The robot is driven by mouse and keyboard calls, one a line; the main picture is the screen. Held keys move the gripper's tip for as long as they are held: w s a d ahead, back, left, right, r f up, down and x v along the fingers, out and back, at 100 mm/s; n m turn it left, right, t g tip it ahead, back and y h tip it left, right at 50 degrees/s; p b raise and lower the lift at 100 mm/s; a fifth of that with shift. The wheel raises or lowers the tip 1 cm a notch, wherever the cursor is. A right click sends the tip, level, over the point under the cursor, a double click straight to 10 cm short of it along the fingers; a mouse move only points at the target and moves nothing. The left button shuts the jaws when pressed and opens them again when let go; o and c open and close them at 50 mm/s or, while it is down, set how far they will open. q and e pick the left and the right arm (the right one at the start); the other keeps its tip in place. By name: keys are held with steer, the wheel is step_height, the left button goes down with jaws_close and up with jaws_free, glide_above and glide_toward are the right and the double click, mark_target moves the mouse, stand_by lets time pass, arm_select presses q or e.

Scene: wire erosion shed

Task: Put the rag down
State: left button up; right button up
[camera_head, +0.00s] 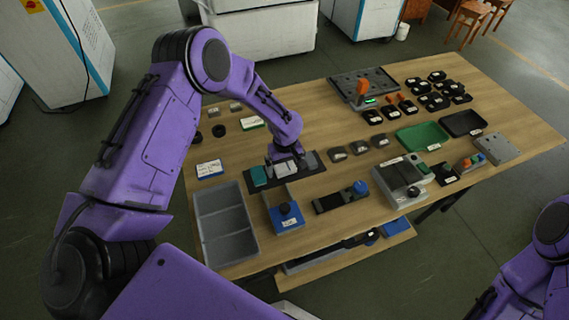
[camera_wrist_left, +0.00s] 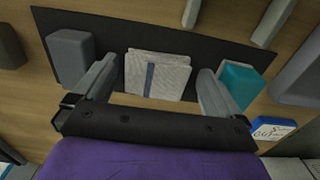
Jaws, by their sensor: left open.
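A white folded rag (camera_wrist_left: 157,76) with a blue stripe lies on the black mat (camera_wrist_left: 215,45) in the left wrist view. My left gripper (camera_wrist_left: 155,72) is open, with one finger on either side of the rag and a gap on each side. In the head view my left gripper (camera_head: 285,167) is low over the black mat (camera_head: 313,164) on the wooden table, and it largely hides the rag. My right arm shows at the lower right of the head view, but its gripper is out of view.
A teal block (camera_head: 258,176) and grey blocks sit close around the gripper. A grey divided bin (camera_head: 226,254) and a blue-based box (camera_head: 288,221) stand nearer the front edge. A green tray (camera_head: 422,135) and several black parts are at the right.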

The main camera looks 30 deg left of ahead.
mark_target(285, 167)
arm_select(q)
steer(key=shift+w+r, duration=0.1)
steer(key=shift+r, duration=0.3)
step_height(285, 167, up, 11)
steer(key=b, duration=0.1)
steer(key=shift+r, duration=0.2)
